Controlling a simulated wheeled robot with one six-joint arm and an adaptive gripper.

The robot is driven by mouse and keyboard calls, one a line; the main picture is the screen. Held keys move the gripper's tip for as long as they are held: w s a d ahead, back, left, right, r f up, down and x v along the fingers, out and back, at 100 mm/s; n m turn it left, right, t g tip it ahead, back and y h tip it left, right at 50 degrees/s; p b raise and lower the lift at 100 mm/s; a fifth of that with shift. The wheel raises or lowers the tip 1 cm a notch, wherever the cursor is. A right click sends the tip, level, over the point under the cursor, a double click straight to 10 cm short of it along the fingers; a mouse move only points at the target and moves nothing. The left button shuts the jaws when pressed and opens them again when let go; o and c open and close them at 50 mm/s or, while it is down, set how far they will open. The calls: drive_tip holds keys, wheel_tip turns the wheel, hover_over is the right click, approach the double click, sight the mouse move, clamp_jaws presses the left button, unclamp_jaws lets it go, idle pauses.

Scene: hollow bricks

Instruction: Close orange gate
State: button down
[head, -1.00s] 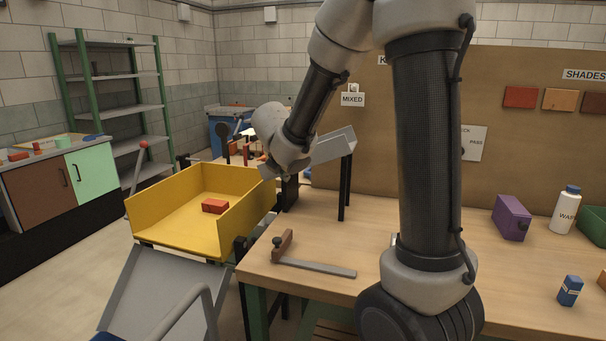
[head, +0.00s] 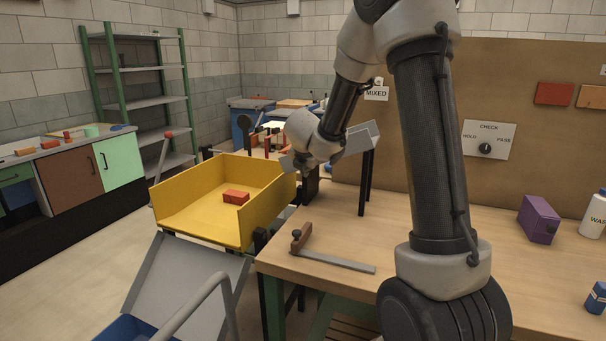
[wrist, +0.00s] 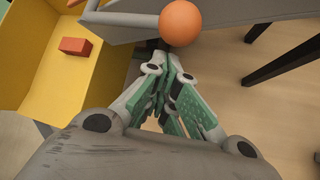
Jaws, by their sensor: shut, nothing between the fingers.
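An orange ball knob (wrist: 180,22) shows at the top middle of the wrist view, just beyond my fingertips. It sits in front of a grey sloped chute (wrist: 235,22). I cannot tell whether it touches my gripper, nor what position its gate is in. My gripper (wrist: 178,80) is shut and empty, pointing toward the knob. In the head view the grey chute (head: 359,138) stands on black legs at the bench's back left, beside my wrist. My wrist hides the orange knob there.
A yellow tray (head: 200,218) holding a red brick (head: 236,197) stands left of the bench. A red-knobbed lever (head: 168,135) rises behind it. A grey ramp (head: 195,285) slopes below toward a blue bin (head: 130,328). A clamp-like tool (head: 335,261) lies on the bench.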

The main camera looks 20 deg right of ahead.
drive_tip(key=shift+d+r, duration=0.15)
drive_tip(key=shift+r, duration=0.25)
drive_tip(key=shift+r+n+g+h, duration=0.3)
drive_tip(key=shift+r+g+h, duration=0.1)
drive_tip(key=shift+r, duration=0.1)
idle(0.5)
drive_tip(key=shift+r, duration=0.1)
wheel_tip(320, 180, up, 8)
drive_tip(key=w+a+n+g+h, duration=0.2)
drive_tip(key=n+g+h, duration=0.2)
drive_tip(key=g+h, duration=0.1)
drive_tip(key=shift+w+a+n+g+h, duration=0.35)
drive_tip(key=shift+n+g+h, duration=0.05)
drive_tip(key=shift+h, duration=0.5)
idle(0.5)
